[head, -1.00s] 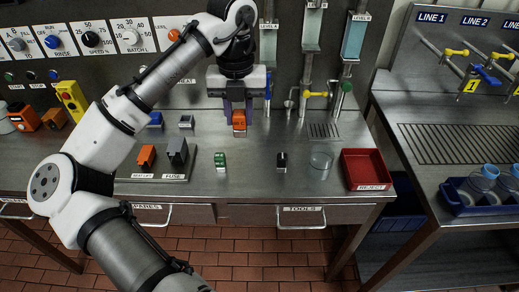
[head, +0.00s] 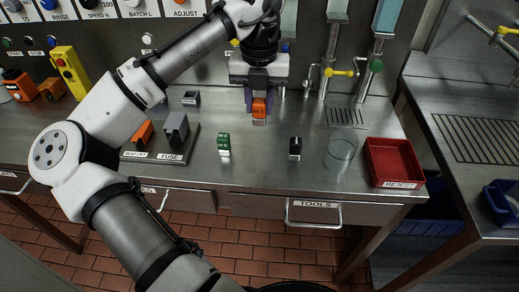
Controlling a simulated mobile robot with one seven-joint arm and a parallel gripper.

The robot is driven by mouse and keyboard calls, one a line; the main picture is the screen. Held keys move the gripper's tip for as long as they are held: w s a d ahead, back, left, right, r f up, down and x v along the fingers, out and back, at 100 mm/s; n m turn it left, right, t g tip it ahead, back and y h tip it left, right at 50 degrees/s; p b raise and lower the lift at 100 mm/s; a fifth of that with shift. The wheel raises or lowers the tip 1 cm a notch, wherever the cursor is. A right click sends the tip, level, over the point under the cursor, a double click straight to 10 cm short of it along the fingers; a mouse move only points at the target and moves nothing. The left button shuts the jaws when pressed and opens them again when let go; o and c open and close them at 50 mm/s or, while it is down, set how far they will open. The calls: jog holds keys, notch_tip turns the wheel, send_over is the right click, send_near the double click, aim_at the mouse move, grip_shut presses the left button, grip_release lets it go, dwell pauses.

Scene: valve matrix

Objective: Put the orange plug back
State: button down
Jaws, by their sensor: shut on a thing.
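The orange plug (head: 259,107) hangs upright between the fingers of my gripper (head: 258,99), above the back part of the steel worktop. My gripper points down and is shut on it. Two dark sockets stand to the left: one holds an orange plug (head: 143,133) on the plate by a small label, and a grey block (head: 175,129) stands by the FUSE label. A small open grey holder (head: 191,98) sits behind them, apart from the plug. I cannot tell whether the held plug touches the worktop.
A green block (head: 224,144) and a black block (head: 295,148) stand on the worktop in front of my gripper. A clear glass (head: 341,153) and a red REJECT tray (head: 393,162) are at the right. Pipes with a yellow valve (head: 340,72) rise behind.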

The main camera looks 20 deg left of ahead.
notch_tip(320, 180, down, 11)
jog(key=b, duration=1)
jog(key=shift+f, duration=0.1)
jog(key=c, duration=1.1)
grip_release()
notch_tip(320, 180, up, 12)
jog(key=shift+r+p, duration=0.15)
jog(key=shift+p, duration=0.25)
